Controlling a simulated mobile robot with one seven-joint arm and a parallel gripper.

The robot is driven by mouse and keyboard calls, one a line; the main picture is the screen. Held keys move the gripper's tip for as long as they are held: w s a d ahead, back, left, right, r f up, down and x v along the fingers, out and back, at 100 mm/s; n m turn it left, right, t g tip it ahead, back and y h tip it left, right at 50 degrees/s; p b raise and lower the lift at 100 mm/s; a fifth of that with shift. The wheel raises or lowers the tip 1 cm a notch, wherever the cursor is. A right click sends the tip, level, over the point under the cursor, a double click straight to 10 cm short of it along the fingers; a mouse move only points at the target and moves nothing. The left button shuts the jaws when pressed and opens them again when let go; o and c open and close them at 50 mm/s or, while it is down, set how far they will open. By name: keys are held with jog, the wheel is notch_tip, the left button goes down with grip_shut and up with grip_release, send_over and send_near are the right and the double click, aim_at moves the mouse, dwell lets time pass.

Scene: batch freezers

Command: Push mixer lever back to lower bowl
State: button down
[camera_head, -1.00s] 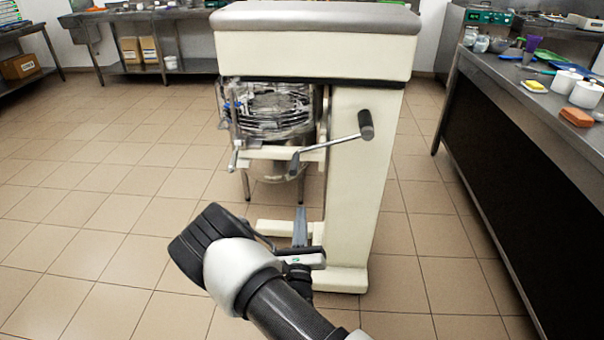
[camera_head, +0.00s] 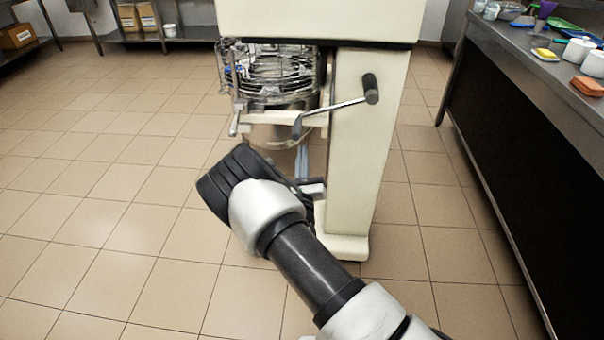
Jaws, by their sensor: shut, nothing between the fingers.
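The mixer (camera_head: 366,190) is a tall cream machine in the middle of the view. Its lever (camera_head: 337,106) is a metal rod on the side, with a dark grip (camera_head: 371,88) at its upper right end. The bowl (camera_head: 277,133) sits under a wire guard (camera_head: 277,75), partly hidden by the cream bowl arm and my own arm. My gripper (camera_head: 304,166) points toward the mixer, below the lever and apart from its grip. It is shut and empty. My wrist and forearm hide part of the gripper and the mixer's base.
A steel counter (camera_head: 505,75) with a dark side runs along the right, holding white pots, a sponge and an orange block. Steel tables with boxes (camera_head: 137,17) stand at the back left. The tiled floor (camera_head: 110,190) is clear on the left and between mixer and counter.

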jog(key=shift+w+a+r, duration=0.1)
jog(key=shift+a+r, duration=0.2)
jog(key=shift+r, duration=0.7)
jog(key=shift+a+r, duration=0.25)
jog(key=shift+r, duration=0.7)
jog(key=shift+a+r, duration=0.1)
